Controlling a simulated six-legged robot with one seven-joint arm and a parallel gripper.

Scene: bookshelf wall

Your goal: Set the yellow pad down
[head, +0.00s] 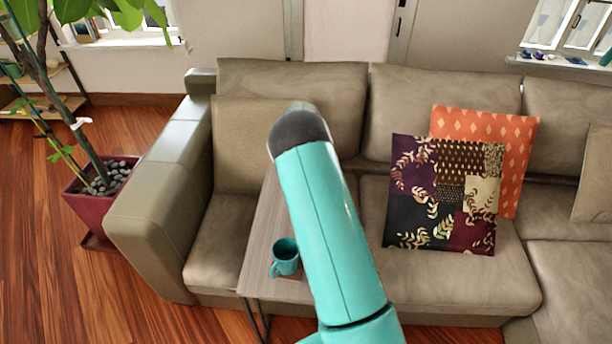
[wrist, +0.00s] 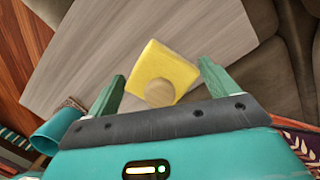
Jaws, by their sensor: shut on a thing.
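The yellow pad (wrist: 169,63) shows in the wrist view, a squarish block with a round tan knob or disc (wrist: 159,93) at its near side. It lies between the two green fingers of my gripper (wrist: 161,69), which is shut on it. Behind it is the grey wood top of a small side table (wrist: 105,45); whether the pad touches the tabletop I cannot tell. In the head view the same table (head: 257,240) shows, but my teal arm hides the pad and gripper.
A teal mug (head: 285,257) stands near the table's front edge; it also shows in the wrist view (wrist: 55,131). The sofa (head: 160,200) surrounds the table, with a patterned cushion (head: 440,195) and an orange cushion (head: 512,150) to the right. A potted plant (head: 100,195) stands left.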

